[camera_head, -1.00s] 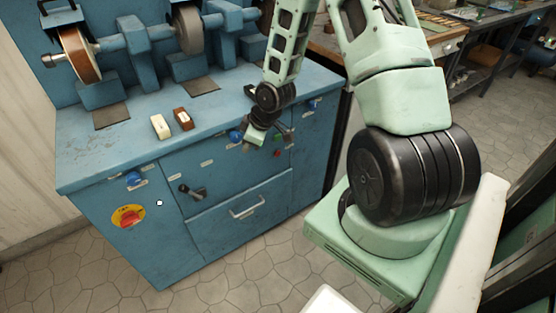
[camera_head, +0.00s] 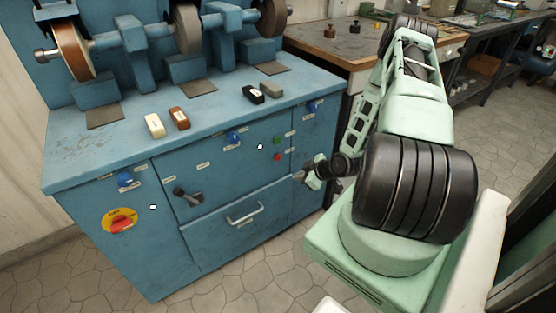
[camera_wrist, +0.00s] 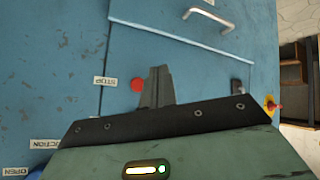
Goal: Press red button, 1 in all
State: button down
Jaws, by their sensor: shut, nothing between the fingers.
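The small round red button (camera_head: 277,156) is on the blue cabinet front, below a green button (camera_head: 277,140). In the wrist view the red button (camera_wrist: 137,85) is beside a STOP label (camera_wrist: 105,81), fully visible just left of my fingertips. My gripper (camera_head: 302,177) is near the cabinet front, to the right of and below the red button in the head view. In the wrist view my gripper (camera_wrist: 158,72) is shut and empty, pointing toward the panel. Whether it touches the panel cannot be told. The green button is not visible in the wrist view.
A drawer handle (camera_head: 245,212), a black lever (camera_head: 188,196) and a red rotary switch on a yellow disc (camera_head: 122,221) stick out of the cabinet front. Grinding wheels (camera_head: 74,50) and several small blocks are on top. Open tiled floor (camera_head: 60,275) lies in front.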

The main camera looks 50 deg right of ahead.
aim_at(277, 157)
jog(key=w+d+b, duration=0.1)
jog(key=w+d, duration=0.1)
jog(key=w, duration=0.6)
jog(key=shift+w+b, duration=0.3)
jog(key=shift+w, duration=0.1)
dwell(2.0)
jog(key=shift+w+d, duration=0.1)
jog(key=shift+w, duration=0.2)
jog(key=shift+w+d, duration=0.1)
jog(key=shift+w, duration=0.35)
dwell(0.5)
jog(key=shift+s, duration=0.15)
dwell(0.3)
jog(key=shift+s+a, duration=0.2)
jog(key=shift+s, duration=0.5)
